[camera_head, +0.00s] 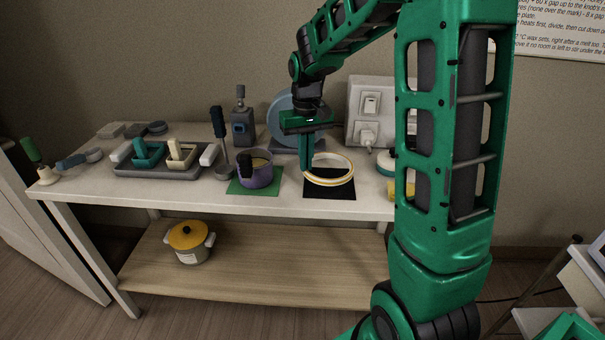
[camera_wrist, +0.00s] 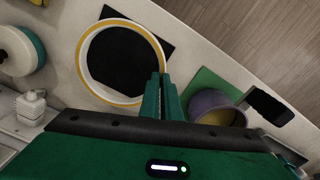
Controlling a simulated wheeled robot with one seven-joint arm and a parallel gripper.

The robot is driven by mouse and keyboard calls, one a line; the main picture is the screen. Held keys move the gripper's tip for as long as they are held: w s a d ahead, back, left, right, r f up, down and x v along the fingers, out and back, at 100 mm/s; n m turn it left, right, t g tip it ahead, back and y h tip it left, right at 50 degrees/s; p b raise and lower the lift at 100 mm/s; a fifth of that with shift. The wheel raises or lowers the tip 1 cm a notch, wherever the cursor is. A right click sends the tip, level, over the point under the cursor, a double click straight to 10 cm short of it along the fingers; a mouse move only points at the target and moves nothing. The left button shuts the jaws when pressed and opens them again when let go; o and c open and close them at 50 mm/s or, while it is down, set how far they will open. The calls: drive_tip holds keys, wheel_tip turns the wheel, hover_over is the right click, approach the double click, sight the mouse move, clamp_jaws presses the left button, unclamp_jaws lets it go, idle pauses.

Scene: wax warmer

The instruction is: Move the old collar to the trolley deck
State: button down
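The collar, a white ring with a yellow band (camera_head: 345,180), is over a black square mat (camera_head: 315,193) on the bench and looks slightly raised above it. In the wrist view the collar (camera_wrist: 91,81) is a wide ring with the mat visible through it. My gripper (camera_head: 306,168) points down at the collar's left side in the head view. Its green fingers (camera_wrist: 161,98) are close together across the rim and appear shut on it. The fingers hide that piece of rim. No trolley deck can be made out for certain; pale shelf-like surfaces (camera_head: 580,275) show at the lower right.
A purple pot (camera_head: 262,178) on a green mat (camera_head: 240,187) stands just left of the collar. Wall sockets (camera_head: 368,115) are behind. A yellow-lidded pot (camera_head: 190,250) sits on the lower shelf (camera_head: 290,275).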

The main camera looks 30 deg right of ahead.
drive_tip(key=shift+w+d+f, duration=0.3)
drive_tip(key=shift+d+f, duration=0.1)
drive_tip(key=shift+d, duration=0.05)
drive_tip(key=shift+f, duration=1.95)
drive_tip(key=c, duration=2)
unclamp_jaws()
drive_tip(key=shift+f, duration=0.1)
